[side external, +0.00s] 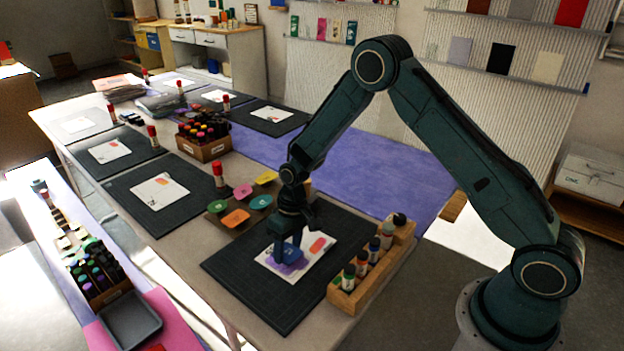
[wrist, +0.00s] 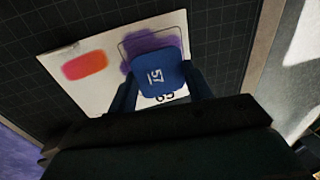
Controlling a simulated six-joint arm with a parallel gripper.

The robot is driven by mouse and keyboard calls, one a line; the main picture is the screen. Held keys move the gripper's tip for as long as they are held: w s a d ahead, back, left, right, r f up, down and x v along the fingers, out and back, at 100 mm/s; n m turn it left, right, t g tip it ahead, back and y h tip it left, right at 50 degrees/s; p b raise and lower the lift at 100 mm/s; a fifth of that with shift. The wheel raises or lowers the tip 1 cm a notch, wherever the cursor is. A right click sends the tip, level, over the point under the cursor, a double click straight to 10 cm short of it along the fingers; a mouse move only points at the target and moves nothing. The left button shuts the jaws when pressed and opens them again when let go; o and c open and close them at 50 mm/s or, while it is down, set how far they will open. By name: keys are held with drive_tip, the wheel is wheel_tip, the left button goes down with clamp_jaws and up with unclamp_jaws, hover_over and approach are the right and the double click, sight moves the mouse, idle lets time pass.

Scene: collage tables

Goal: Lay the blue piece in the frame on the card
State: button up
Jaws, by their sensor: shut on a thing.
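The blue piece (wrist: 158,76), marked 57, is between the fingers of my gripper (wrist: 162,88), which is shut on it. In the side view my gripper (side external: 288,252) is low over the white card (side external: 327,242). The card also shows in the wrist view (wrist: 98,92), with a red-orange patch (wrist: 84,65) and a purple patch (wrist: 133,46). A thin outlined frame (wrist: 120,42) surrounds part of the purple; the piece covers its lower part, and its top edge shows beyond the piece. I cannot tell whether the piece touches the card.
The card lies on a dark cutting mat (side external: 250,291). A wooden rack (side external: 345,298) of bottles stands close on the right. A wooden board (side external: 222,222) with coloured pieces lies behind, beside a red-capped glue stick (side external: 218,178). More mats and cards lie further back.

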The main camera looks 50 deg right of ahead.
drive_tip(key=shift+f, duration=0.4)
idle(0.6)
idle(0.3)
drive_tip(key=o, duration=0.8)
drive_tip(key=shift+r, duration=3.5)
